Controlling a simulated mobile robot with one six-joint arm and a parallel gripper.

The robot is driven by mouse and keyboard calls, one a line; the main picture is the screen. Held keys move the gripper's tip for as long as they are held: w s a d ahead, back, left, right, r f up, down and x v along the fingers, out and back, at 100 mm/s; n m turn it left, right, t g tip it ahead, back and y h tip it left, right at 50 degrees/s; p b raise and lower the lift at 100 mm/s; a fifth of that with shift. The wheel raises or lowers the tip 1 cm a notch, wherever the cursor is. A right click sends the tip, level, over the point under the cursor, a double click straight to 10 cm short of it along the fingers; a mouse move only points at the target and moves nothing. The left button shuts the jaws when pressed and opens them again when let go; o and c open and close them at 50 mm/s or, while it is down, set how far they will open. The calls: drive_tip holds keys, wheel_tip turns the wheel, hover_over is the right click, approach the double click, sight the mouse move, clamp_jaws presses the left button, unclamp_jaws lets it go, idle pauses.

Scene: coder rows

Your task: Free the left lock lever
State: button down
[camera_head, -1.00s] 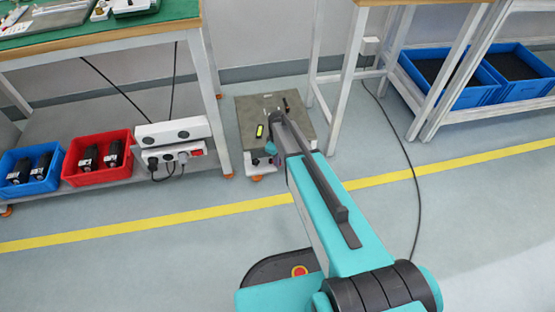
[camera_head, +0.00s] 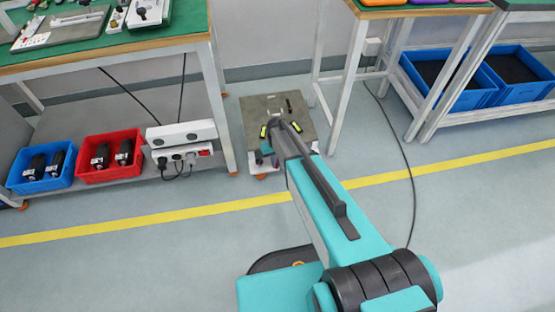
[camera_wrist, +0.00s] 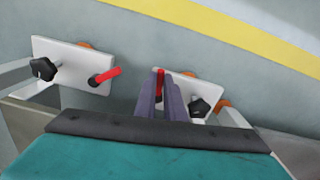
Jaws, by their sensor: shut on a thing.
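In the wrist view, two white plates show side by side, each with a black star knob and a red lever. The left plate (camera_wrist: 72,62) has its red lever (camera_wrist: 106,75) standing free, tilted up to the right. At the right plate (camera_wrist: 208,92), my gripper (camera_wrist: 170,88) is shut on the other red lever (camera_wrist: 159,80), which is partly hidden by the fingers. In the head view, my arm reaches the low grey-topped cart (camera_head: 305,125); the arm hides the gripping point there.
A power strip (camera_head: 182,153) and a red bin (camera_head: 112,158) are at left. Floor around the yellow line (camera_head: 440,160) is free.

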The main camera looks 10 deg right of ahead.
drive_tip(key=shift+a+m+p, duration=0.25)
drive_tip(key=shift+m+p, duration=0.15)
drive_tip(key=shift+m, duration=0.4)
drive_tip(key=c, duration=1.8)
unclamp_jaws()
drive_tip(key=shift+c, duration=0.2)
drive_tip(key=shift+r, duration=0.15)
wheel_tip(320, 180, up, 14)
drive_tip(key=p, duration=0.3)
drive_tip(key=shift+f, duration=0.2)
